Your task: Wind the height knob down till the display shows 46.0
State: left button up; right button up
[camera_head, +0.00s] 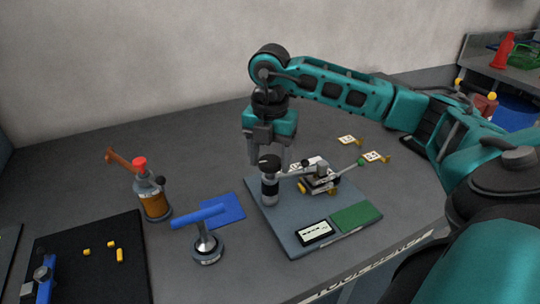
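The height knob (269,163) is a black cap on a grey post (270,187), standing on a blue-grey base plate (279,228). My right gripper (268,161) points down just above and behind the knob. Its two fingers are spread, one to each side of the knob, and I see no clear contact. The display (314,232) is a small black-framed white panel at the plate's front; its digits are too small to read. My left gripper is out of view.
A small mechanism with a green-tipped lever (361,162) stands right of the knob. A green pad (356,217) lies on the plate. A blue-handled tool (205,240), an amber bottle (154,202) and a black mat (90,285) stand left. Bare table lies behind.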

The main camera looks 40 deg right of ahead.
jog(key=c, duration=0.9)
jog(key=shift+o, duration=0.2)
jog(key=shift+r+m+p, duration=0.1)
jog(key=shift+m+p, duration=0.35)
jog(key=shift+m, duration=1.55)
jog(key=shift+m, duration=0.3)
jog(key=o, duration=1.2)
jog(key=shift+p, duration=0.35)
